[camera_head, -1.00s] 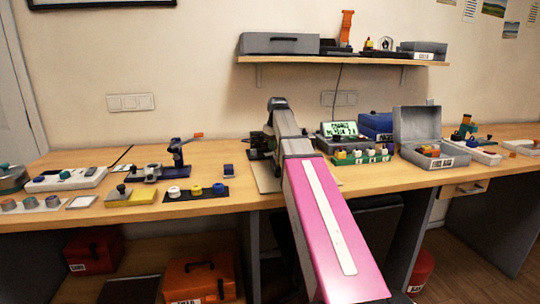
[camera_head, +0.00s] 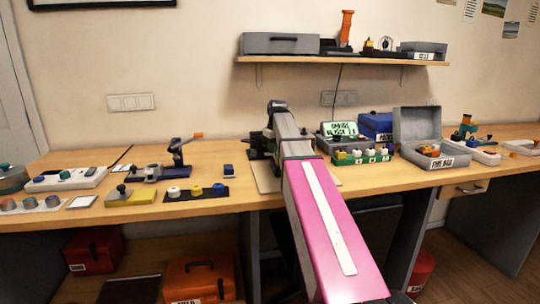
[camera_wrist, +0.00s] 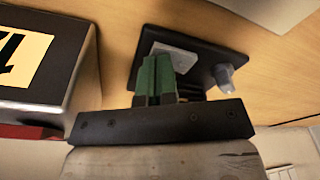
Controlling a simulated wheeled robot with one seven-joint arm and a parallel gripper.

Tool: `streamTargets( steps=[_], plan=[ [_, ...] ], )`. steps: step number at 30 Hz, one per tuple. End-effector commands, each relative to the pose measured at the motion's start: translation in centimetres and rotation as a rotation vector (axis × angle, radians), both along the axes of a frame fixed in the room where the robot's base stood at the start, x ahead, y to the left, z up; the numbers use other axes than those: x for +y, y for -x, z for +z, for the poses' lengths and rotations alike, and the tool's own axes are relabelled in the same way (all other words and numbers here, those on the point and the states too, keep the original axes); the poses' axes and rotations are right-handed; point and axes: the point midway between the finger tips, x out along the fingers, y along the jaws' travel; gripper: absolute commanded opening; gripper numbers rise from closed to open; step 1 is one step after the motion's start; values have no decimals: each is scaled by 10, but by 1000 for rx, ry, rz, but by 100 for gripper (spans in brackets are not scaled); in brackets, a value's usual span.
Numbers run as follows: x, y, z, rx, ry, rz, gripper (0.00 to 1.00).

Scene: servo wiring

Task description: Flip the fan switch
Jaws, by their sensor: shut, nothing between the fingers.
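In the wrist view my gripper (camera_wrist: 156,78) is shut, with its green fingers together and nothing between them. Its tips are over or against a dark panel (camera_wrist: 203,50), and I cannot tell whether they touch. The panel carries a light grey plate (camera_wrist: 178,57), partly hidden by the fingers, and a grey knob-like part (camera_wrist: 224,76) to their right. I cannot tell for certain which part is the fan switch. In the head view my arm reaches over the bench, and its own links hide the fingertips and most of the panel.
A box with a yellow label (camera_wrist: 22,55) stands close left of the fingers in the wrist view. In the head view, a lit display (camera_head: 340,130), a green tray (camera_head: 362,159) and an open grey case (camera_head: 418,125) stand right of the arm on the wooden bench (camera_head: 235,160).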

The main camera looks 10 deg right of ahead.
Motion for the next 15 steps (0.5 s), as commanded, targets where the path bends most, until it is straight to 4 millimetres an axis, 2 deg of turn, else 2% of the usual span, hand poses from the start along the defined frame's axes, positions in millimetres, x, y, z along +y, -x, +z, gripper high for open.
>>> streamTargets(
  steps=[7,15],
  plan=[
    [0,0,5,0,0,0,0],
    [0,-1,23,-1,0,0,0]
  ],
)
